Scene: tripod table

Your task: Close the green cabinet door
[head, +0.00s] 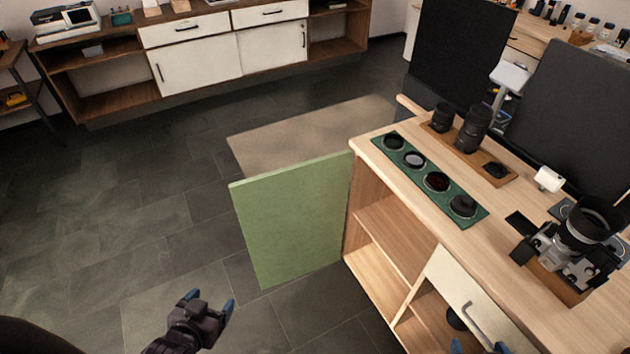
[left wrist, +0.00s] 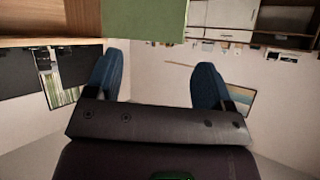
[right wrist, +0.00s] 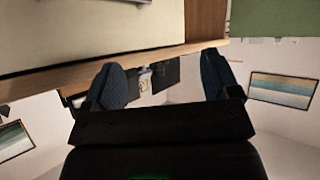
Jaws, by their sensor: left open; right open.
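The door also shows at the top of the left wrist view (left wrist: 145,18) and at the top right of the right wrist view (right wrist: 270,18). My left gripper (head: 208,300) is open and empty, in front of the door and below it in the head view, apart from it.
The cabinet top carries a green mat with lens filters (head: 425,175), lenses (head: 473,130) and a camera (head: 575,245). A white front (head: 470,300) with a grey handle is on the cabinet's right. Grey floor (head: 120,225) left of the door is clear. A long sideboard (head: 195,65) stands at the back.

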